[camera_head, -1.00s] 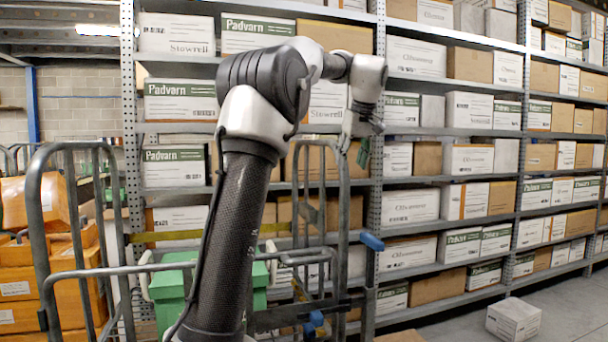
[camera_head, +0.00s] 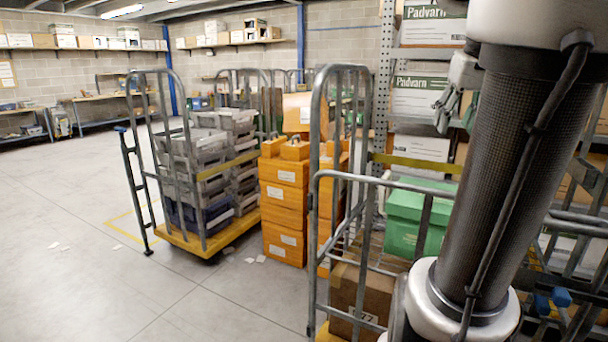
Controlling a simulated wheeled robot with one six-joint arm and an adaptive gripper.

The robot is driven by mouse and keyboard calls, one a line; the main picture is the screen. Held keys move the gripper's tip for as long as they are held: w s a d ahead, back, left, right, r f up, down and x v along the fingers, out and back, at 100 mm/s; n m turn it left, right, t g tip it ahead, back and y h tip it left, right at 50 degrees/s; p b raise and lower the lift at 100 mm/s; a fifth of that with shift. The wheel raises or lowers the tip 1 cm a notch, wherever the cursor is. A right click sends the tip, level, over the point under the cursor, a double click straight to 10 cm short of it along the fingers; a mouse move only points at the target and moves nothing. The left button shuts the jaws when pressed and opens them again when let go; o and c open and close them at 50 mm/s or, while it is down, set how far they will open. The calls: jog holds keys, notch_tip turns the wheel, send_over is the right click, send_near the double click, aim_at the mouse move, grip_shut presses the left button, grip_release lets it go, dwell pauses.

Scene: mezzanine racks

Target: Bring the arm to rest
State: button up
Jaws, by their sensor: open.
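My arm stands large at the right of the view, its dark tube upright and its upper part cut off by the frame's top edge. My gripper (camera_head: 446,108) shows partly to the left of the tube, in front of the racked boxes. It points downward, is open, and I see nothing held in it. The rest of the wrist is hidden behind my arm.
A roll cage (camera_head: 318,180) with a green crate (camera_head: 416,214) and a cardboard box (camera_head: 357,290) stands close by my arm. Orange cases (camera_head: 284,209) and a trolley of grey crates (camera_head: 205,243) stand left of it. Open floor (camera_head: 70,270) lies at the left.

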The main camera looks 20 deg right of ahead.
jog(key=a+f+n, duration=0.1)
jog(key=a+f, duration=0.2)
jog(key=a, duration=0.4)
jog(key=s+a+f+n+y, duration=0.1)
jog(key=a+f+n, duration=0.1)
jog(key=a+f, duration=0.2)
jog(key=a, duration=0.3)
jog(key=shift+f, duration=0.2)
jog(key=s+a+f, duration=0.1)
jog(key=a+f, duration=0.1)
jog(key=s+a+f+n, duration=0.1)
jog(key=a+f, duration=0.1)
jog(key=s+a+f+n, duration=0.1)
jog(key=a+f, duration=0.1)
jog(key=shift+s+a+f+t+y, duration=0.2)
jog(key=shift+f+t+y, duration=0.1)
jog(key=shift+y, duration=0.1)
jog(key=shift+c, duration=0.2)
